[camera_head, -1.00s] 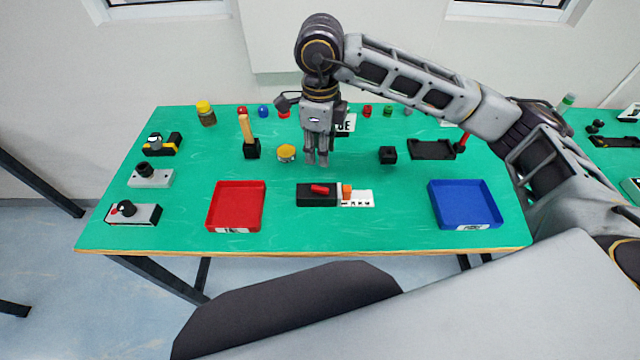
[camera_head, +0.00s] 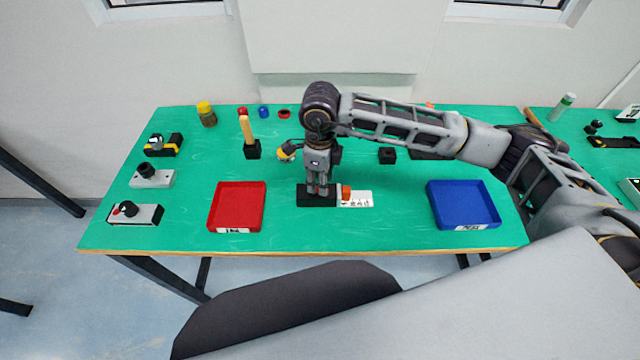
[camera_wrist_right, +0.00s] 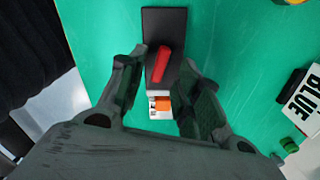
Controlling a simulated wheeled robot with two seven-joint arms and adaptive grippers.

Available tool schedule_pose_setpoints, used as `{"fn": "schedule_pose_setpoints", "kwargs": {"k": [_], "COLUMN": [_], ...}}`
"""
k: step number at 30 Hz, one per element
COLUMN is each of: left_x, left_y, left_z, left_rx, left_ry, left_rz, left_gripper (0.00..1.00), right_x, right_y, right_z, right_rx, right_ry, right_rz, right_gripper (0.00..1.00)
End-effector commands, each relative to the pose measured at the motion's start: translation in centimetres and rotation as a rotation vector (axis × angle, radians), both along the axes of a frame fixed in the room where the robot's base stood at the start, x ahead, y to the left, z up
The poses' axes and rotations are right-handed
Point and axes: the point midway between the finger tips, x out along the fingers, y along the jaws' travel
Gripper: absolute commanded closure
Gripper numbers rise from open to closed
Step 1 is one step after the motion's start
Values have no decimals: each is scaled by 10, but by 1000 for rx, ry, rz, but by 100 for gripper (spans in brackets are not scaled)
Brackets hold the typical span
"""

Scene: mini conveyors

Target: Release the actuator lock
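A black block (camera_head: 305,197) with a red lever (camera_wrist_right: 161,64) on top lies near the front middle of the green table. An orange piece (camera_head: 346,192) and a white labelled plate (camera_head: 361,199) adjoin its right side. In the right wrist view the black base (camera_wrist_right: 164,24), orange piece (camera_wrist_right: 163,102) and white part also show. My right gripper (camera_head: 318,190) points down over the block. Its fingers (camera_wrist_right: 160,70) are apart, one on each side of the red lever; I cannot tell if they touch it. In the head view the gripper mostly hides the lever. My left gripper is not in view.
A red tray (camera_head: 239,184) stands to the left and a blue tray (camera_head: 463,186) to the right. Switch boxes (camera_head: 135,214) line the left edge. A wooden-handled tool (camera_head: 247,130) stands behind. Bare table lies between block and trays.

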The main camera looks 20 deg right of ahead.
Motion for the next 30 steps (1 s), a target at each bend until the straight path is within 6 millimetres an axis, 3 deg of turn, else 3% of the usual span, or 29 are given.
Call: {"fn": "schedule_pose_setpoints", "kwargs": {"k": [7,19,27,30], "left_x": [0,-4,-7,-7], "left_y": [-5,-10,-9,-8], "left_z": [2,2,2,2], "left_rx": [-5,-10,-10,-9], "left_ry": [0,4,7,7], "left_rz": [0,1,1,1], "left_gripper": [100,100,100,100], "right_x": [0,0,0,0], "right_y": [0,0,0,0], "right_z": [-22,-27,-27,-27], "right_rx": [1,0,0,0], "right_ry": [1,-1,-1,-1], "right_rz": [-1,0,0,0], "right_gripper": [66,66,98,100]}}
